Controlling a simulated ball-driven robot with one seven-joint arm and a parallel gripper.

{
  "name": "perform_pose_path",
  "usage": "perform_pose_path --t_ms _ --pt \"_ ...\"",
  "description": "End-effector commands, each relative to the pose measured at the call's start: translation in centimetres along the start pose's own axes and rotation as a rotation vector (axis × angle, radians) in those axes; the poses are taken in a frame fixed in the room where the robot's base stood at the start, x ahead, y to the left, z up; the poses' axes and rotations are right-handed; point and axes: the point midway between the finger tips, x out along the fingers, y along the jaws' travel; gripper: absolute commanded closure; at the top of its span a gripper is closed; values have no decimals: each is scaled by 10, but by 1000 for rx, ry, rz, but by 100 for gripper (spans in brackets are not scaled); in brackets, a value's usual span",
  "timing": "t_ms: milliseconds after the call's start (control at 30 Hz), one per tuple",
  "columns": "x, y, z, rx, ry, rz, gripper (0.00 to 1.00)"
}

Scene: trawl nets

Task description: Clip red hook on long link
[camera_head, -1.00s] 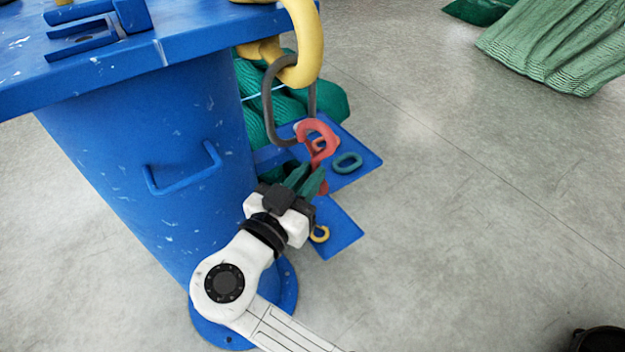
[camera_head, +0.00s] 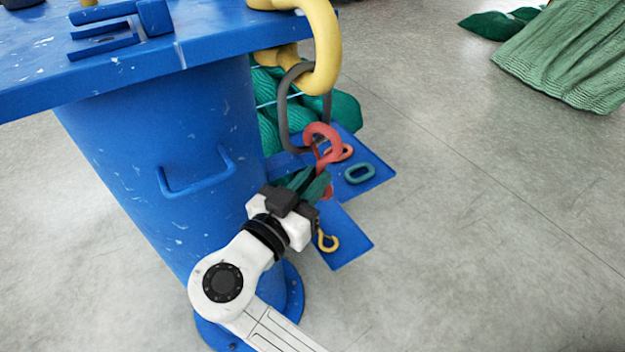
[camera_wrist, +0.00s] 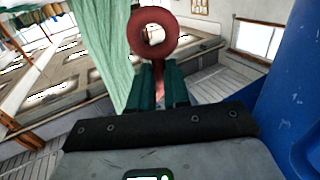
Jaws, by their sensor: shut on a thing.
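My gripper (camera_head: 318,183) has green fingers shut on the red hook (camera_head: 321,136), which it holds upright beside the blue column. In the wrist view the red hook (camera_wrist: 137,24) shows as a round ring above my gripper (camera_wrist: 158,78), its shank between the fingers. The long link (camera_head: 283,112) is a dark grey oval hanging from the big yellow hook (camera_head: 330,55). In the head view the red ring overlaps the link's lower right end. I cannot tell whether they touch or are joined. The fingers hide the red hook's lower part.
Blue plates below hold a teal link (camera_head: 359,173), a red piece (camera_head: 346,151) and a small yellow hook (camera_head: 329,243). The blue column (camera_head: 150,130) with its handle stands close left of my gripper. Green netting (camera_head: 345,110) lies behind.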

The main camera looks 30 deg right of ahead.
Motion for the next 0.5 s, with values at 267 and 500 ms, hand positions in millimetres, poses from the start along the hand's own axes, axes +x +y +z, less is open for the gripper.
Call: perform_pose_path --t_ms 267,500 --pt "0 0 6 -17 -9 0 100" --pt "-1 0 2 -22 -2 2 100"
